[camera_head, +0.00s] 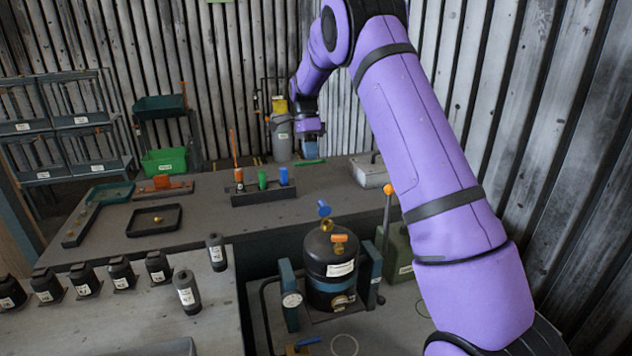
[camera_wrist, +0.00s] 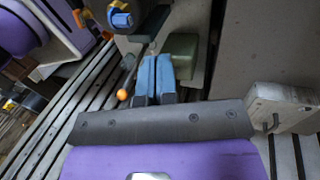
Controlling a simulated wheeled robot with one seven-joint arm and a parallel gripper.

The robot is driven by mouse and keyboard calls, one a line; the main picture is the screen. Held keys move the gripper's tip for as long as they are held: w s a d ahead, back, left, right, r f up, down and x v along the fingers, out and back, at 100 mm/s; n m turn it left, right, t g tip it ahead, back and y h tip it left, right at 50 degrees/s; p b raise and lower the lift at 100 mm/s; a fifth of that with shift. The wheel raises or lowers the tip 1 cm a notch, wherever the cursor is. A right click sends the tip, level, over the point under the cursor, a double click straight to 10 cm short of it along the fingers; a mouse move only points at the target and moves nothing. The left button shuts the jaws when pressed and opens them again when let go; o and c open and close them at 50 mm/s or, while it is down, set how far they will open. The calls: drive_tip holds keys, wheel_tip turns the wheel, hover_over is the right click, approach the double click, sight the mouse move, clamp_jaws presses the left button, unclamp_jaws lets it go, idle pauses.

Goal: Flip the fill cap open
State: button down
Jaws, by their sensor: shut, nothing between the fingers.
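The black tank (camera_head: 330,268) stands upright in a dark blue frame below the bench edge. On its top is a brass neck (camera_head: 327,226), with a small blue cap (camera_head: 324,208) standing tilted above it; whether the two are joined by a hinge is too small to tell. An orange lever (camera_head: 339,240) sits in front of the neck. In the wrist view, the blue part (camera_wrist: 121,18) is at the top edge, beyond the fingertips. My gripper (camera_head: 311,150) is above the bench, behind and clear of the tank. Its blue fingers (camera_wrist: 156,62) are shut together and empty.
An orange-knobbed lever (camera_head: 388,188) rises right of the tank, by a green box (camera_head: 398,252). A pale box (camera_head: 370,171) and a rack of coloured pieces (camera_head: 263,193) stand on the bench. Several black canisters (camera_head: 120,272) line the left front table.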

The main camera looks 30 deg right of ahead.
sight(323, 207)
drive_tip(key=s+a+f, duration=0.1)
drive_tip(key=s+f, duration=0.6)
drive_tip(key=f, duration=0.2)
drive_tip(key=shift+a+f, duration=0.2)
drive_tip(key=shift+f, duration=0.1)
drive_tip(key=shift+r, duration=0.1)
drive_tip(key=shift+s+r+t, duration=0.1)
drive_tip(key=shift+s+t, duration=0.05)
drive_tip(key=shift+t, duration=0.25)
